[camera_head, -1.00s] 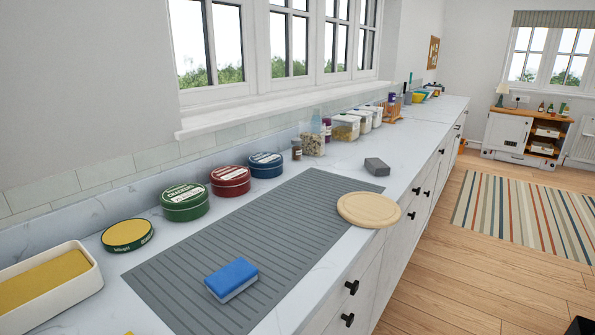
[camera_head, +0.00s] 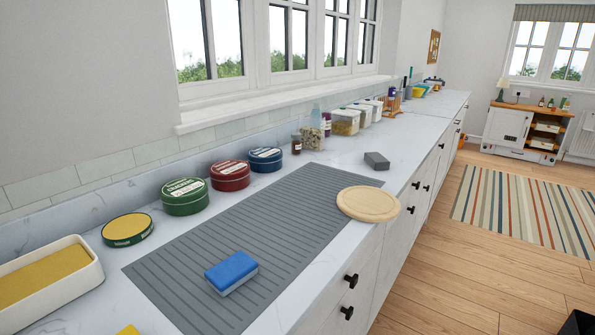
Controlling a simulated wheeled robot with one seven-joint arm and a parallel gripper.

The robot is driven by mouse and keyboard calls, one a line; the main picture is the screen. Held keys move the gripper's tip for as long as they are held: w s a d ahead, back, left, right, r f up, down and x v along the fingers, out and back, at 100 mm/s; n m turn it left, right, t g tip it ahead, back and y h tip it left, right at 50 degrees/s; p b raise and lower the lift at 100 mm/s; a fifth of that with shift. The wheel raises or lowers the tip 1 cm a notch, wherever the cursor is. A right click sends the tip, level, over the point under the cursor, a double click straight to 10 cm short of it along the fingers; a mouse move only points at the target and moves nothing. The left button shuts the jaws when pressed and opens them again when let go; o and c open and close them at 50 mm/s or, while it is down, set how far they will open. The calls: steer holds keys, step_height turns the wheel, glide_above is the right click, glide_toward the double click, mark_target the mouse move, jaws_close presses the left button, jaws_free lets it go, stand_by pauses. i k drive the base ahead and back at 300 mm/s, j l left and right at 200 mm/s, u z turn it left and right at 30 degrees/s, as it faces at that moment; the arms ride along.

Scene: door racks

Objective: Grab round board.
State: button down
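The round board (camera_head: 368,204) is a pale wooden disc. It lies flat at the front edge of the white counter, partly over the far right corner of the grey ribbed mat (camera_head: 215,239), and its right side reaches the counter's edge or slightly past it. My gripper is not in view. A black shape (camera_head: 577,324) at the bottom right corner may be a part of my own body; I cannot tell.
A blue sponge (camera_head: 231,272) lies on the mat. A grey block (camera_head: 376,161) sits behind the board. Green (camera_head: 185,197), red (camera_head: 230,176) and blue (camera_head: 266,160) tins stand along the wall. Drawer knobs (camera_head: 351,281) stick out below the counter.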

mark_target(366, 203)
steer(key=i+l, duration=0.2)
steer(key=i, duration=0.2)
steer(key=i+l, duration=0.15)
steer(key=i, duration=0.25)
